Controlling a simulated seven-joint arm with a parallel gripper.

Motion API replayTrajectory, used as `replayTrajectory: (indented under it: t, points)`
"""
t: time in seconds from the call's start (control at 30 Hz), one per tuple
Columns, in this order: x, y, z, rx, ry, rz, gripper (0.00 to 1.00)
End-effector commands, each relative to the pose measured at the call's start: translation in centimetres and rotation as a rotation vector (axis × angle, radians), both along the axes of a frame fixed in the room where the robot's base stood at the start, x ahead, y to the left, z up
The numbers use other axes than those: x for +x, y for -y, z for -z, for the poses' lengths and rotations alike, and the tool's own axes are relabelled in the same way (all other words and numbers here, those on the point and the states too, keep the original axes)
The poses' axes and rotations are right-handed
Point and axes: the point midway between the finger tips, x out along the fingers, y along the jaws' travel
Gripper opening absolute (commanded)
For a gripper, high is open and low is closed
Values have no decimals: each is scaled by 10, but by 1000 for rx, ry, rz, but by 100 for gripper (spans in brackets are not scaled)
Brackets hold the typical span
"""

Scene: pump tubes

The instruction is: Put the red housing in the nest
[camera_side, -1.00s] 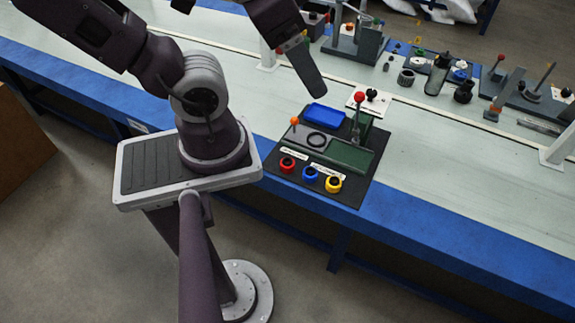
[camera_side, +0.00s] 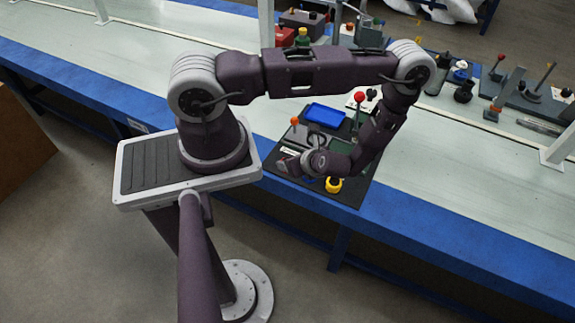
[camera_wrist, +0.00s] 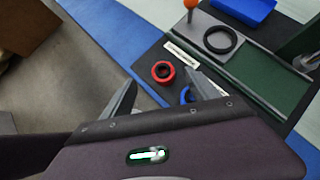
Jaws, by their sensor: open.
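The red housing (camera_wrist: 163,71) is a small red ring with a dark centre, lying on the black mat in the wrist view. My gripper (camera_wrist: 161,81) is open, with one finger to each side of the red housing in that picture; I see no contact, and the height between them is unclear. A black ring on a grey plate (camera_wrist: 220,40), probably the nest, looks empty, up and right of the red housing. In the side view my wrist hides the red housing and partly covers the black ring (camera_side: 317,139).
A blue housing (camera_wrist: 185,95) lies close by, partly behind my right finger. A yellow housing (camera_side: 334,185) sits right of my wrist. An orange-knobbed post (camera_side: 294,121), a red-knobbed lever (camera_side: 359,97), a blue tray (camera_side: 325,115) and a green plate (camera_wrist: 262,75) stand around.

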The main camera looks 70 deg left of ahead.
Motion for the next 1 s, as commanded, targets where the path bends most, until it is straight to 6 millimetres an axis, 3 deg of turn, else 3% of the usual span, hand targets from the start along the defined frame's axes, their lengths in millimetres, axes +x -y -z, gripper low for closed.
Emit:
replayTrajectory:
  t: [0.4,0.7,1.0]
  points:
    - [-3,-40,52,-2,-9,5,69]
    - [-3,-46,57,-2,-8,7,67]
    - [-3,-46,57,-2,-8,7,8]
